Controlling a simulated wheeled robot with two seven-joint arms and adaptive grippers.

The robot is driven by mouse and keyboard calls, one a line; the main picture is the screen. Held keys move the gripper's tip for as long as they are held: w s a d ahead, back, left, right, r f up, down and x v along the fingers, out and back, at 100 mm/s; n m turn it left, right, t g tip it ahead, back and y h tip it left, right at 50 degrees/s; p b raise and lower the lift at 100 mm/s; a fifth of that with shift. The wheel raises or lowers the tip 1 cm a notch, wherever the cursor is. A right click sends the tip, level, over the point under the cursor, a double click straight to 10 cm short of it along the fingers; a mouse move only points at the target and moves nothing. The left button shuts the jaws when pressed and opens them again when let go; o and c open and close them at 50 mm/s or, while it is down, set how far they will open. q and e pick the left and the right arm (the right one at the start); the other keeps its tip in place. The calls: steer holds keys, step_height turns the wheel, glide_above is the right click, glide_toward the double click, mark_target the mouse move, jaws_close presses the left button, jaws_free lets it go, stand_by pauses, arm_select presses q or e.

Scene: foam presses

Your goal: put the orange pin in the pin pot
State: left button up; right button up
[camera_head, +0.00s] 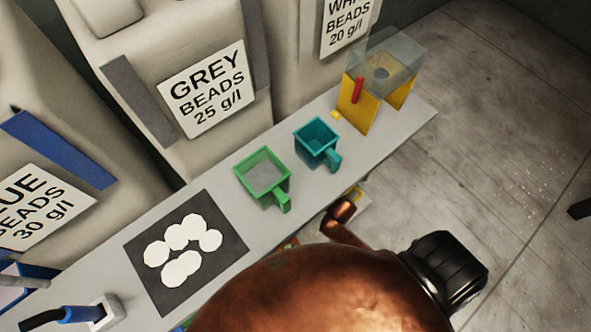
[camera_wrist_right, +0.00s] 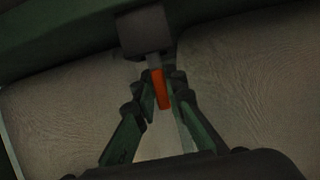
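In the right wrist view, the orange pin (camera_wrist_right: 160,88) is a short orange-red bar between the dark green fingers of my right gripper (camera_wrist_right: 162,92). The fingers are drawn together on its two sides, so the gripper appears shut on it. A dark block (camera_wrist_right: 145,30) lies just beyond the pin's far end. I cannot identify the pin pot in either view.
In the head view a grey shelf (camera_head: 100,263) carries a dark mat (camera_head: 228,248) with white discs, a green cup (camera_head: 284,200), a teal cup (camera_head: 331,160) and a yellow stand (camera_head: 358,112). A copper-coloured rounded shape blocks the lower middle.

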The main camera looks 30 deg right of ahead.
steer(key=o, duration=0.4)
steer(key=shift+c, duration=0.2)
steer(key=shift+r, duration=0.1)
steer(key=shift+s+r, duration=0.15)
steer(key=shift+s, duration=0.05)
arm_select(q)
steer(key=s+a+p, duration=0.1)
steer(key=s+p, duration=0.2)
steer(key=s, duration=0.5)
steer(key=shift+f+m+p, duration=0.25)
steer(key=shift+m+p, duration=0.05)
steer(key=shift+p, duration=0.05)
arm_select(e)
steer(key=v, duration=1.1)
steer(key=shift+s, duration=0.3)
arm_select(q)
steer(key=shift+s, duration=0.1)
arm_select(e)
steer(key=shift+d, duration=0.1)
